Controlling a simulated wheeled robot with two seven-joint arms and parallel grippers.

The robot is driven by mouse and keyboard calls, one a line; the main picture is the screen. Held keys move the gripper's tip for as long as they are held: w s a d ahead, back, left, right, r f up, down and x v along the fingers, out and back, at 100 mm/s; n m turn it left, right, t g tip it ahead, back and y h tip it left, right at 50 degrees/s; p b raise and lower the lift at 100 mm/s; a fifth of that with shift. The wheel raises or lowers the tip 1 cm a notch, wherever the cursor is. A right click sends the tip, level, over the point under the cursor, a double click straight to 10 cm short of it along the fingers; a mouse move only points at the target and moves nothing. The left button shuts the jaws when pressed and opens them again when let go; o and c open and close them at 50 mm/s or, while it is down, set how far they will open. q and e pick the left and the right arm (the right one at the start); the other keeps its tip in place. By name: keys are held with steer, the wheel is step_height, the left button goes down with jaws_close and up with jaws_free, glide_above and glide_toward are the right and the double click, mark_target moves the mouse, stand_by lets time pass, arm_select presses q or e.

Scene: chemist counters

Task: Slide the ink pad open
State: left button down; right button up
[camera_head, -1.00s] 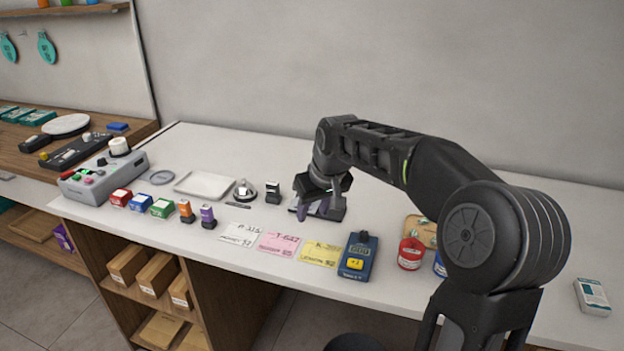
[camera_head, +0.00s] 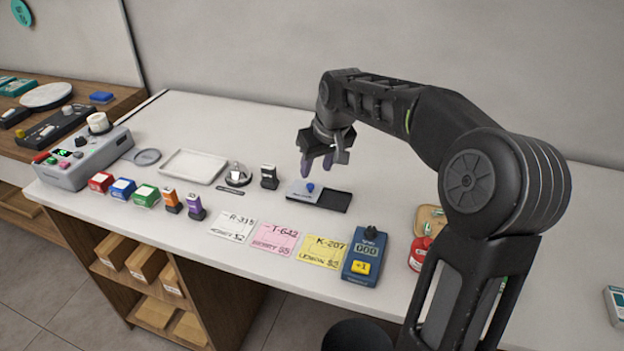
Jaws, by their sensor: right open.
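The ink pad (camera_head: 335,201) lies on the white counter, behind the row of paper cards. Its light grey lid (camera_head: 298,190), with a small blue knob (camera_head: 310,187), sits toward the left. The dark part of the pad shows uncovered on the right. My right gripper (camera_head: 317,164) hangs just above and behind the lid, fingers pointing down, apart and empty. It appears clear of the knob. My left gripper is not in view.
A black stamp (camera_head: 268,176) and a bell (camera_head: 237,175) stand left of the pad. White, pink and yellow cards (camera_head: 275,239) and a blue counter device (camera_head: 364,258) lie in front. A white tray (camera_head: 191,166) is further left.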

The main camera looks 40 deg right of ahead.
mark_target(311, 185)
steer(key=x, duration=0.7)
steer(key=shift+f, duration=0.1)
steer(key=shift+c, duration=0.2)
jaws_close()
steer(key=shift+s, duration=0.1)
stand_by(1.0)
